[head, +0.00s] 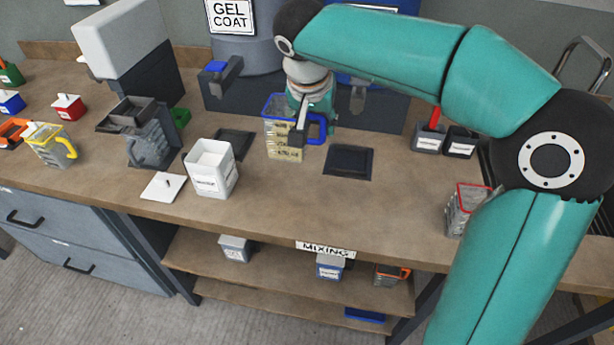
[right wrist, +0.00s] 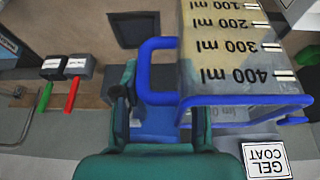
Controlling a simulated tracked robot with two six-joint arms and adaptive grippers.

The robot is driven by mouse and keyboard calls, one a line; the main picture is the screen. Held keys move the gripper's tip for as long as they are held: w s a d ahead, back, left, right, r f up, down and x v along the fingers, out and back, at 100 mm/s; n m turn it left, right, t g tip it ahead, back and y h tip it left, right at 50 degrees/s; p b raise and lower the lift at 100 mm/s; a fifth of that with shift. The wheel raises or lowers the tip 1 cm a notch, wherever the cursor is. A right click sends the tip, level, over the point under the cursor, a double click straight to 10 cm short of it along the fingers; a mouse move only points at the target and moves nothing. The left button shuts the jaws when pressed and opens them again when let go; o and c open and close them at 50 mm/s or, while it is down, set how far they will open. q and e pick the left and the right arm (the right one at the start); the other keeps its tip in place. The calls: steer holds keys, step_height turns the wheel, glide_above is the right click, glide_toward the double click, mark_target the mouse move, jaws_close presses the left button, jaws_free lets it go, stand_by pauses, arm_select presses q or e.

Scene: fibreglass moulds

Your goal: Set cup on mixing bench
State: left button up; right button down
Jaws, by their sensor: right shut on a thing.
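A clear measuring cup (head: 284,143) with a blue rim, blue handle and ml marks is upright at the middle of the brown bench (head: 320,210), whose front carries a MIXING label. My right gripper (head: 309,122) is shut on the cup's blue handle, on the cup's right side. In the right wrist view the cup (right wrist: 235,60) shows its marks up to 400 ml, with the handle between my fingers (right wrist: 160,118). I cannot tell whether the cup's base touches the bench. My left gripper is not in view.
Dark square pads (head: 348,162) lie right of the cup and behind-left of it. A white open container (head: 211,169) stands to the left. A red-rimmed cup (head: 466,208) is at the right. GEL COAT drum (head: 245,50) and dispensers stand behind. The bench front middle is clear.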

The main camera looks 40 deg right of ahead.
step_height(320, 180, down, 15)
steer(key=shift+f, duration=0.1)
stand_by(0.3)
steer(key=shift+b, duration=0.3)
steer(key=c, duration=0.6)
jaws_free()
steer(key=shift+c, duration=0.2)
steer(key=v, duration=1.2)
steer(key=shift+d, duration=0.1)
